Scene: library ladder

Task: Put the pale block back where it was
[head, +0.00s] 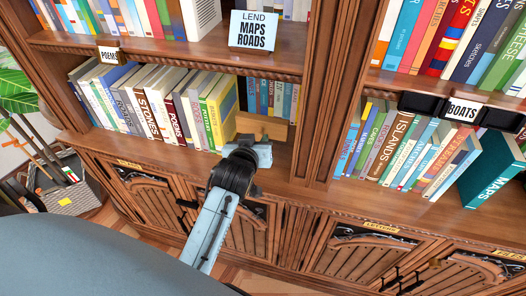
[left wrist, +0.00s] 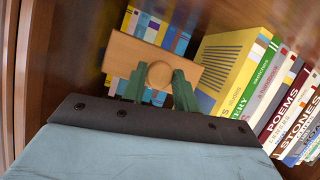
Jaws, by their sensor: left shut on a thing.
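The pale block (head: 262,126) is a plain light-wood piece in the middle shelf bay, to the right of a yellow book (head: 222,110). In the left wrist view the block (left wrist: 125,52) has a round knob on its near face. My left gripper (head: 252,150) reaches into the bay from below. In the left wrist view the green fingers of my left gripper (left wrist: 159,88) are shut around the knob. The block looks tilted in the wrist view. I cannot tell whether it touches the shelf board or the yellow book. My right gripper is not in view.
Upright books (head: 150,105) fill the bay to the left, and smaller blue and yellow books (head: 275,97) stand behind the block. A wooden upright (head: 318,110) closes the bay on the right. Bare shelf board (head: 285,168) shows right of my gripper. Carved cabinet doors (head: 350,260) lie below.

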